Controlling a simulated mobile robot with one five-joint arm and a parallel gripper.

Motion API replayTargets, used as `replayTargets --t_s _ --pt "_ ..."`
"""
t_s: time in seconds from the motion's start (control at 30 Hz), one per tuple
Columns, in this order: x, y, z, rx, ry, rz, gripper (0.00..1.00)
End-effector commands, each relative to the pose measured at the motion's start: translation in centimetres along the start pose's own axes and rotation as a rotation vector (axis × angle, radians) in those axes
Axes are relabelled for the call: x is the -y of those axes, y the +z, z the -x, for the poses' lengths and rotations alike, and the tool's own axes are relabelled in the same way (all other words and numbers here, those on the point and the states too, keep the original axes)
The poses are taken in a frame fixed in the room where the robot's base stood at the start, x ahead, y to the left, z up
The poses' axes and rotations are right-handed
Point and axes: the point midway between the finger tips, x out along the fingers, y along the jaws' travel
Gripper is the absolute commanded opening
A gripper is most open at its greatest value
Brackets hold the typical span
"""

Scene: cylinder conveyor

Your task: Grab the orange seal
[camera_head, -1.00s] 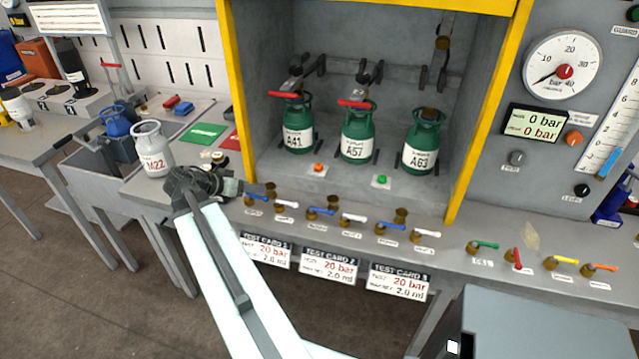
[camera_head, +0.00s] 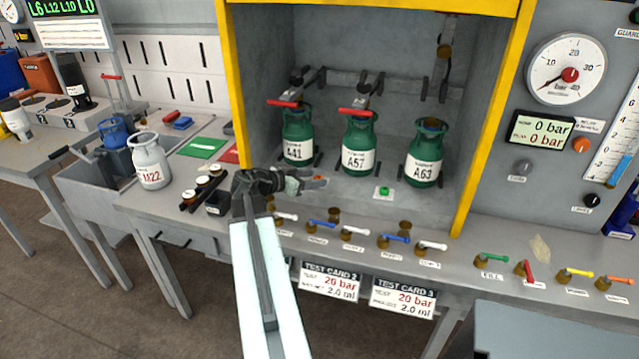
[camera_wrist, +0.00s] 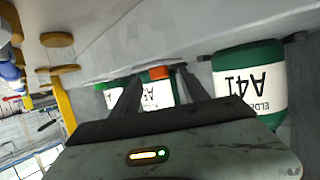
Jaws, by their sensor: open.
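The orange seal (camera_head: 319,178) lies on the bench inside the yellow-framed bay, in front of the green cylinders; my gripper partly covers it in the head view. In the wrist view the orange seal (camera_wrist: 159,73) shows between the two fingertips, near their far ends. My gripper (camera_head: 306,182) is open and reaches in low from the left at the bay's front edge. Its fingers also show in the wrist view (camera_wrist: 157,80). I cannot tell whether they touch the seal.
Green cylinders A41 (camera_head: 298,137), A57 (camera_head: 358,142) and A63 (camera_head: 424,155) stand behind. A41 is also close by in the wrist view (camera_wrist: 250,80). A green seal (camera_head: 384,192) lies to the right. Valve levers (camera_head: 354,235) line the front edge.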

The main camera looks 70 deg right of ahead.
Motion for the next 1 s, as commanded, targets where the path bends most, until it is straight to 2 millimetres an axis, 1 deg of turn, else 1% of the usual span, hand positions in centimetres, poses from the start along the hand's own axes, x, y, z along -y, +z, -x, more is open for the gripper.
replayTargets --t_s 0.03,0.1,0.27,0.3,0.33,0.37,0.4,0.47,0.5,0.87,1.0 --pt "0.09 0.26 -1.01 0.0 0.001 -0.001 0.52" --pt "0.05 0.14 -1.49 0.0 0.0 -0.001 0.52" --pt "0.01 0.0 -1.42 0.001 -0.001 0.0 0.52" --pt "0.0 0.0 -1.42 0.001 0.0 0.0 0.47" --pt "0.0 0.0 -1.42 0.001 0.0 0.0 0.38" --pt "0.0 0.0 -1.42 0.001 0.0 0.0 0.3" --pt "0.0 0.0 -1.42 0.001 0.0 0.0 0.19" --pt "-0.01 0.0 -1.42 0.001 0.0 0.0 0.02" --pt "-0.01 0.0 -1.42 0.001 0.0 0.0 0.0" --pt "-0.03 -0.04 -1.43 0.001 0.0 0.0 0.0" --pt "0.01 -0.61 -1.16 0.001 0.0 0.0 0.0"
